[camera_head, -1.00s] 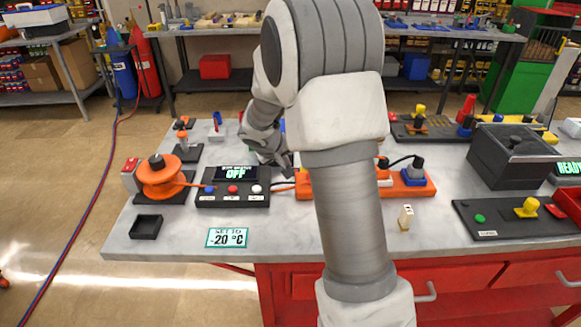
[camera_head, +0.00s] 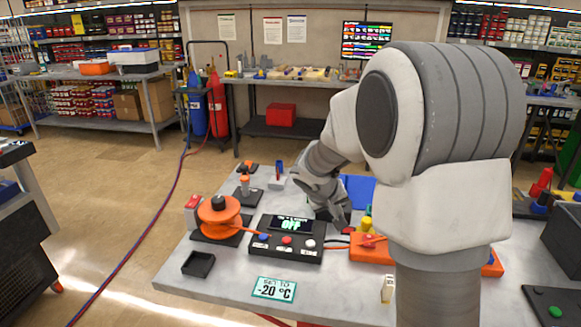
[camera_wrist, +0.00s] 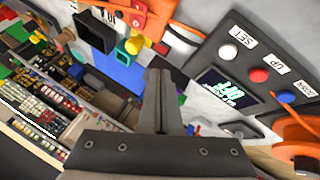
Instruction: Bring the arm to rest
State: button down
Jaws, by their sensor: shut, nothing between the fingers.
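My arm fills the right middle of the head view. My gripper (camera_head: 341,216) hangs over the table near the right end of the black control box (camera_head: 287,241), partly hidden by my own wrist. In the wrist view my gripper (camera_wrist: 160,80) shows its fingers together, empty, pointing up the picture. The control box (camera_wrist: 262,60) lies to the right there, apart from the fingers in the picture. Its display reads OFF, and it has blue, red and white buttons. How high the fingertips are above the table I cannot tell.
An orange reel (camera_head: 219,216) stands left of the control box. A small black tray (camera_head: 198,264) and a "-20 °C" sign (camera_head: 274,288) lie in front. An orange power strip (camera_head: 371,250) lies right, partly behind my arm. Open floor (camera_head: 110,220) is on the left.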

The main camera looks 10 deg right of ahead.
jog(key=s+a+r+y, duration=0.1)
jog(key=s+a+r, duration=0.2)
jog(key=s, duration=0.6)
jog(key=s+a+r+y, duration=0.2)
jog(key=s+r, duration=0.3)
jog(key=s, duration=0.5)
jog(key=s+a+r+y, duration=0.2)
jog(key=s+a+r, duration=0.2)
jog(key=s, duration=0.6)
jog(key=shift+a+t+p, duration=0.3)
jog(key=shift+a+p, duration=0.15)
jog(key=shift+a, duration=0.05)
